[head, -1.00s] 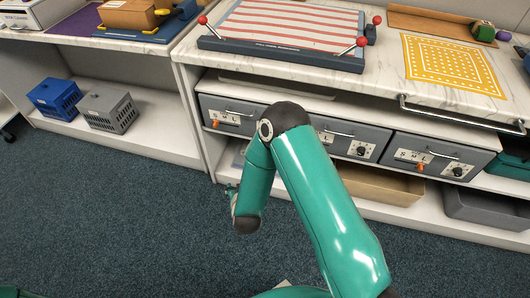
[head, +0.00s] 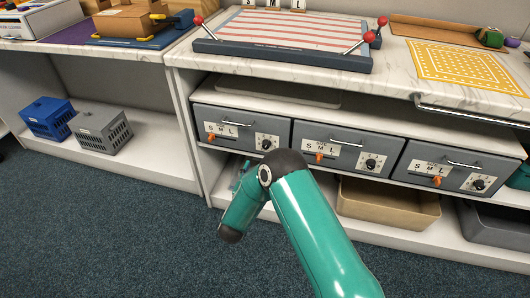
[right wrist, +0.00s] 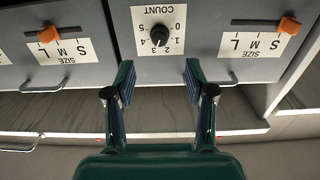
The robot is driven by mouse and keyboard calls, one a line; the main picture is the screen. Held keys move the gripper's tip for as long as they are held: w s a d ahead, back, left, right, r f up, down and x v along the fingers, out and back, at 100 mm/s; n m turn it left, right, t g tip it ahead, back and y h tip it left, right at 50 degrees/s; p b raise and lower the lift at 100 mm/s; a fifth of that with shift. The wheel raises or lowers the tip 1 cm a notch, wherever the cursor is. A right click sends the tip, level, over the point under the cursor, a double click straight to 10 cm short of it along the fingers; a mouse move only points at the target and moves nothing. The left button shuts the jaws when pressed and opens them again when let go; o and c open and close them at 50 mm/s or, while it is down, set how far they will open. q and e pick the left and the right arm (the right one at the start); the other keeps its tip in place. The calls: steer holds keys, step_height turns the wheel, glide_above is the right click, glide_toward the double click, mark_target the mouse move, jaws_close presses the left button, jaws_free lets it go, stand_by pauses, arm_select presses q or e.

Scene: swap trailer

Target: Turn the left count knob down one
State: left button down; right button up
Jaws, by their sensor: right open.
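The left count knob (head: 266,143) is a small black dial on a white plate, on the right part of the left grey drawer (head: 225,114). In the right wrist view, upside down, the black knob (right wrist: 159,35) sits under COUNT with numbers 0 to 5. Its pointer is on the side of 2 and 3; I cannot tell which exactly. My right gripper (right wrist: 158,84) is open and empty, its fingers on either side of the knob's line and apart from it. In the head view, my right arm hides most of that gripper. My left gripper is out of view.
An orange size slider (right wrist: 289,25) is on the same drawer. The middle knob (head: 370,163) and right knob (head: 478,184) are on neighbouring drawers. The marble counter (head: 395,80) overhangs above. A tan bin (head: 390,210) stands on the lower shelf.

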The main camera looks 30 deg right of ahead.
mark_target(266, 145)
steer(key=b+x, duration=0.1)
steer(key=x, duration=0.8)
steer(key=shift+w+d, duration=0.15)
steer(key=shift+w, duration=0.05)
steer(key=shift+c, duration=0.4)
jaws_close()
